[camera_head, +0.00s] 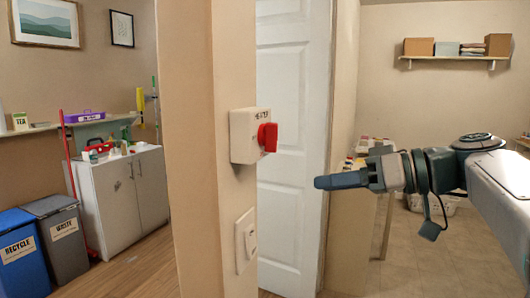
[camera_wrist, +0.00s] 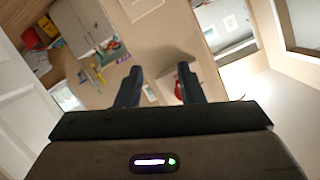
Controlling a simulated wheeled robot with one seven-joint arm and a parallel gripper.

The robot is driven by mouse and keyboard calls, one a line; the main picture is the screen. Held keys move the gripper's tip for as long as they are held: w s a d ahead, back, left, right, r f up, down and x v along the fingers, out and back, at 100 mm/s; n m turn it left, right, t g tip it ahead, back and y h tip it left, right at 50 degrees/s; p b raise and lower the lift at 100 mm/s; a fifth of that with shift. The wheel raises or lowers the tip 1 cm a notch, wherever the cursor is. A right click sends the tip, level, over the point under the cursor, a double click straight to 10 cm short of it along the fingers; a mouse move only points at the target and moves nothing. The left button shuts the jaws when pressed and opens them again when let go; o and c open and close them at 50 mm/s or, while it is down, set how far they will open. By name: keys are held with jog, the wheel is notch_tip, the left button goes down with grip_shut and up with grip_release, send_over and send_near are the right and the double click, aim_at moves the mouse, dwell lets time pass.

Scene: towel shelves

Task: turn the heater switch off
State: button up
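The heater switch is a white box (camera_head: 243,136) on the narrow end face of a wall, with dark lettering on its front. Its red knob (camera_head: 268,137) sticks out to the right. My gripper (camera_head: 318,183) is to the right of the knob and lower in the picture, apart from it. In the wrist view my gripper (camera_wrist: 160,70) has its two fingers spread with nothing held. A red patch, seemingly the knob (camera_wrist: 179,92), shows there beside the right finger, which partly hides it.
A white switch plate (camera_head: 246,240) is on the wall below the heater switch. A white panelled door (camera_head: 290,130) stands behind. A shelf with boxes (camera_head: 455,57) hangs at the right. Bins (camera_head: 60,235) and a cabinet (camera_head: 120,200) are at the left. Space right of the knob looks clear.

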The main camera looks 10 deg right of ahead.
aim_at(277, 132)
jog(key=s+d+r+n+t+y+b, duration=0.1)
jog(key=s+d+r+n+t+y, duration=0.15)
jog(key=d+r+n, duration=0.4)
jog(key=shift+m+g, duration=0.35)
jog(key=shift+m, duration=0.5)
jog(key=x, duration=0.5)
jog(key=s+x, duration=0.1)
jog(key=x, duration=0.4)
jog(key=a+r+x, duration=0.1)
jog(key=x, duration=0.4)
jog(key=shift+a+p, duration=0.2)
jog(key=shift+p, duration=0.2)
grip_shut()
